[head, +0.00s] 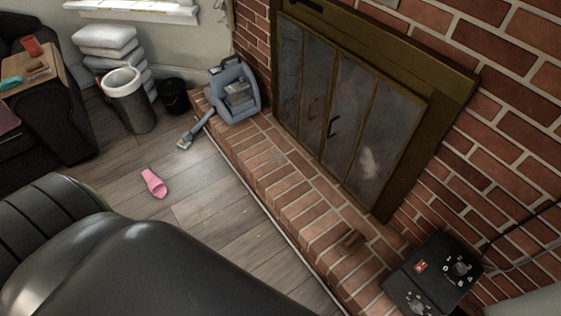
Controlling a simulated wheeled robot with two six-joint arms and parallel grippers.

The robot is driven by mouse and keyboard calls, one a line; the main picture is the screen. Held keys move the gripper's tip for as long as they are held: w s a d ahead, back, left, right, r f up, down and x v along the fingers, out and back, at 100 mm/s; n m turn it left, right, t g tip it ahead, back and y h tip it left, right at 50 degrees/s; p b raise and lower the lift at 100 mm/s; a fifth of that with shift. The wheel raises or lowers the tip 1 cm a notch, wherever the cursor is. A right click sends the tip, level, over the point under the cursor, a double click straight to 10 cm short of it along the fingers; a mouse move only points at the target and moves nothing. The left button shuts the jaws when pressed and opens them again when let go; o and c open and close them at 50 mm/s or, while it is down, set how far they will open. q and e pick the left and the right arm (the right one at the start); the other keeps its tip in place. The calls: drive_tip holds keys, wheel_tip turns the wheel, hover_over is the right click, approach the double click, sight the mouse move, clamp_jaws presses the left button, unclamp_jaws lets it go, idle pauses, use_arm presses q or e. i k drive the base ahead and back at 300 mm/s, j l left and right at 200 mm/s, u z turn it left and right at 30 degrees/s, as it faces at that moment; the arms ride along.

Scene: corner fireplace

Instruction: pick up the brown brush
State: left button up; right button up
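Neither of my grippers is in view.
A black box with knobs (434,277) stands right of the brown object. A large black, shiny, rounded form (130,262) fills the lower left. A pink slipper (154,183) lies on the wood floor (215,205). A blue-grey machine (234,92) stands at the hearth's far end.

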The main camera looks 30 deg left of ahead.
sight(355, 237)
drive_tip(key=i+j, duration=0.15)
drive_tip(key=j, duration=0.15)
drive_tip(key=i+j, duration=0.15)
drive_tip(key=i+j+z, duration=0.25)
drive_tip(key=j, duration=0.15)
drive_tip(key=j+z, duration=0.3)
drive_tip(key=j, duration=0.15)
drive_tip(key=i+j+z, duration=0.25)
drive_tip(key=j, duration=0.25)
drive_tip(key=k+z, duration=0.1)
drive_tip(key=z, duration=1.05)
